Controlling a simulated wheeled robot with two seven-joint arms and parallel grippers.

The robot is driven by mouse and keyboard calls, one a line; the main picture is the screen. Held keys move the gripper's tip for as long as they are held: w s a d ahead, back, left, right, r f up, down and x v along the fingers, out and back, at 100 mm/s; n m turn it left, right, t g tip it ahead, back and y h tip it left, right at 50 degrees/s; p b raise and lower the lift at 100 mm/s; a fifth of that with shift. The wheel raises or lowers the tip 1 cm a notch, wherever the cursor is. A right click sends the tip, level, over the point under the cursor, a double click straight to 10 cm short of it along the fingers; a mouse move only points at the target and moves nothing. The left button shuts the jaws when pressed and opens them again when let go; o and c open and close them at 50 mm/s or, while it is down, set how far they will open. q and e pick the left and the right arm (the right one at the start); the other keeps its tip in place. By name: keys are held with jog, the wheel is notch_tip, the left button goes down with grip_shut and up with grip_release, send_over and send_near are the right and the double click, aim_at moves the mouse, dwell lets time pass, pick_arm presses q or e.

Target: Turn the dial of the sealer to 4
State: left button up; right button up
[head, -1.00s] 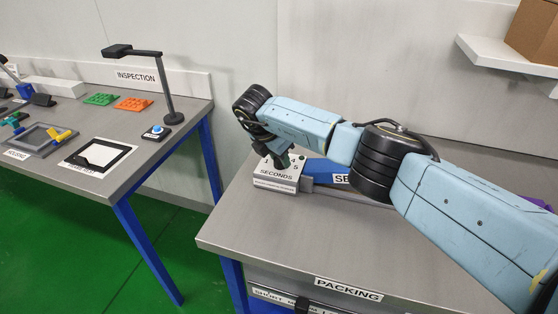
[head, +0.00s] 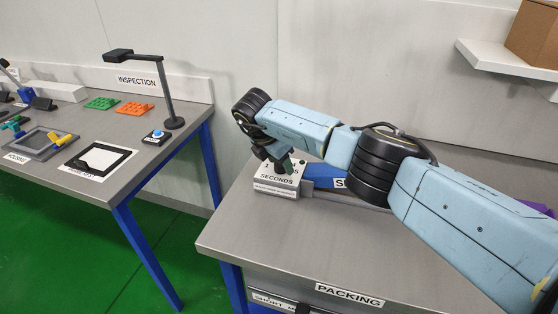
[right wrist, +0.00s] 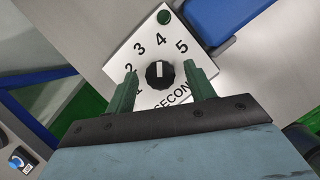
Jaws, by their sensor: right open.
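The sealer (head: 275,187) is a pale box with a blue arm on the packing table, partly hidden behind my right arm in the head view. In the right wrist view its white face (right wrist: 151,99) carries the numbers 1 to 5 around a black dial (right wrist: 159,82). The dial's white mark points up the picture, closest to the 4. My right gripper (right wrist: 160,70) is open, its green fingers on either side of the dial with a gap to it on both sides. It also shows over the sealer in the head view (head: 281,163). My left gripper is out of view.
A green round button or lamp (right wrist: 164,17) sits at the face's corner. The packing table (head: 300,240) is clear in front of the sealer. The inspection table (head: 150,170) with a lamp stands at left. A shelf with a cardboard box (head: 535,38) is at upper right.

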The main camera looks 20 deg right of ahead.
jog(key=shift+a+r, duration=0.1)
jog(key=shift+r, duration=0.2)
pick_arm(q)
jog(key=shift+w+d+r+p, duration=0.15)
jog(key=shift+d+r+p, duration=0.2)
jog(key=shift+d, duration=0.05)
pick_arm(e)
jog(key=v, duration=1.2)
jog(key=shift+a+r, duration=0.2)
jog(key=shift+r, duration=0.15)
jog(key=shift+s, duration=0.15)
